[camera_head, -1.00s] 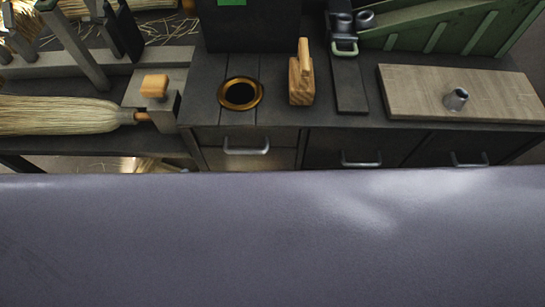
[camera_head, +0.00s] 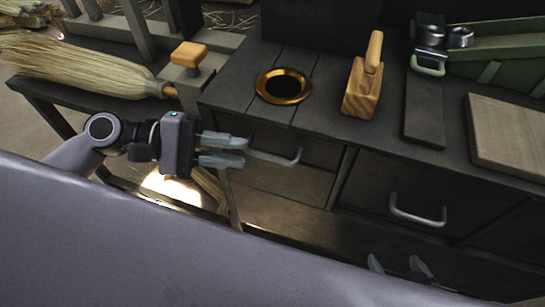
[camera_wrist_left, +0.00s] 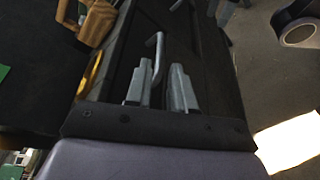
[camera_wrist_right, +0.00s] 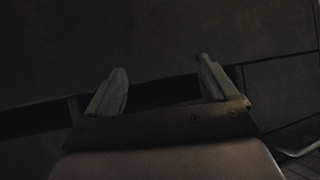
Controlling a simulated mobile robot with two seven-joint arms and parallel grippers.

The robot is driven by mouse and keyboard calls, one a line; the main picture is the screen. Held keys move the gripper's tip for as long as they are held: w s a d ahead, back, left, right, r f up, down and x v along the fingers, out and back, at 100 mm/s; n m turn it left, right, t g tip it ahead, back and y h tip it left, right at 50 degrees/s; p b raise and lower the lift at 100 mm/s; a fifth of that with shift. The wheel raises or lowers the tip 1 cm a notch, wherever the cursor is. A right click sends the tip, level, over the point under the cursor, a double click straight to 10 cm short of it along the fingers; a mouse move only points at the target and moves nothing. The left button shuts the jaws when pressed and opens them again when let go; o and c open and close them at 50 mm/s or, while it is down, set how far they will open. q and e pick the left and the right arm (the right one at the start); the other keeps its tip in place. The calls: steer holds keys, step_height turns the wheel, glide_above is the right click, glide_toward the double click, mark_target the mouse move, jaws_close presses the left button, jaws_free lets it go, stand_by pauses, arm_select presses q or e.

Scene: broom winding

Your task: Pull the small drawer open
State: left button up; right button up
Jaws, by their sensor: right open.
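The small drawer (camera_head: 308,183) is at the left end of the dark bench and looks flush with the bench front. Its grey bar handle (camera_head: 285,157) also shows in the left wrist view (camera_wrist_left: 157,50). My left gripper (camera_head: 222,150) is at the handle's left end. In the left wrist view its fingers stand a little apart (camera_wrist_left: 161,88), with the handle end between them. Whether they grip it is unclear. My right gripper (camera_head: 398,264) is open and empty, low in front of the bench; its spread fingers show in the right wrist view (camera_wrist_right: 160,85).
A wider drawer with a handle (camera_head: 418,215) is to the right. On the bench top are a brass-rimmed hole (camera_head: 300,88), a wooden block tool (camera_head: 362,90) and a pale board (camera_head: 510,135). A straw broom (camera_head: 80,75) lies at the left.

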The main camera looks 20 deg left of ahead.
mark_target(258, 155)
arm_select(q)
steer(key=shift+x, duration=3.2)
jaws_close()
